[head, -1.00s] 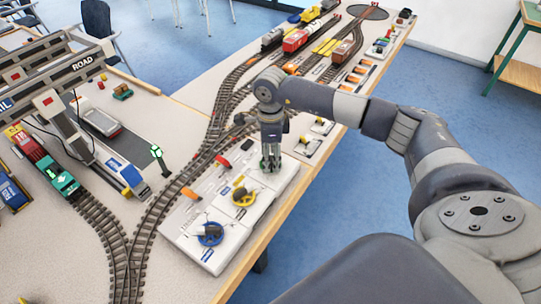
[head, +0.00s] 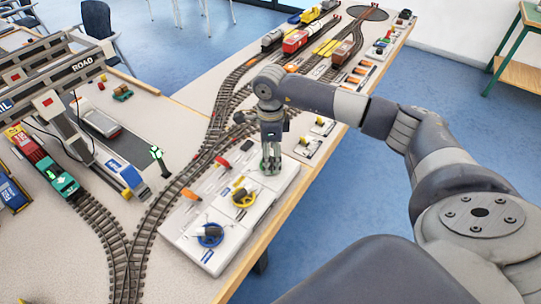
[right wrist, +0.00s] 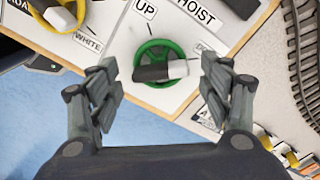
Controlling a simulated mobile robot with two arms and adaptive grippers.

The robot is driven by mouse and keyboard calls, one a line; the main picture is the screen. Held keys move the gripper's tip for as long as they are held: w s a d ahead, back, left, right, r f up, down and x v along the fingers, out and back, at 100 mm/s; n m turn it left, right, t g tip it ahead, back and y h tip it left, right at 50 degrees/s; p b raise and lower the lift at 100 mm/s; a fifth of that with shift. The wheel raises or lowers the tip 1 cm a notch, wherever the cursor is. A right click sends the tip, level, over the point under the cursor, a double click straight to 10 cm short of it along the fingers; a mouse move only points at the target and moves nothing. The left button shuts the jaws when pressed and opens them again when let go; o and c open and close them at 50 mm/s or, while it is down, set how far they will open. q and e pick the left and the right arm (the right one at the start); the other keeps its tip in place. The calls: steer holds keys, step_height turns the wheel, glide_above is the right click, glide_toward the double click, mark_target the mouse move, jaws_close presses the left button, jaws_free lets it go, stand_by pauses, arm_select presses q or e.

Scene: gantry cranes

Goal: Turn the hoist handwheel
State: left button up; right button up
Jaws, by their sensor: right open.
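The hoist handwheel is a green wheel (right wrist: 152,47) with a black and white bar across it. It lies on a white panel beside the labels HOIST and UP. My right gripper (right wrist: 160,88) is open, with its fingers apart on either side of the wheel and nothing between the pads that I can see held. In the head view the right gripper (head: 270,163) points down over the far end of the panel and hides most of the green wheel. I cannot tell whether the fingers touch the wheel. My left gripper is not in view.
A yellow wheel (head: 243,197) and a blue wheel (head: 210,235) sit on the same white panel (head: 183,226). Tracks (head: 150,215) run along its left side. A gantry crane (head: 55,70) stands at the left. The table edge is just right of the panel.

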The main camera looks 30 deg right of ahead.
mark_target(271, 158)
step_height(271, 158, up, 11)
stand_by(0.3)
steer(key=shift+c, duration=0.2)
stand_by(0.9)
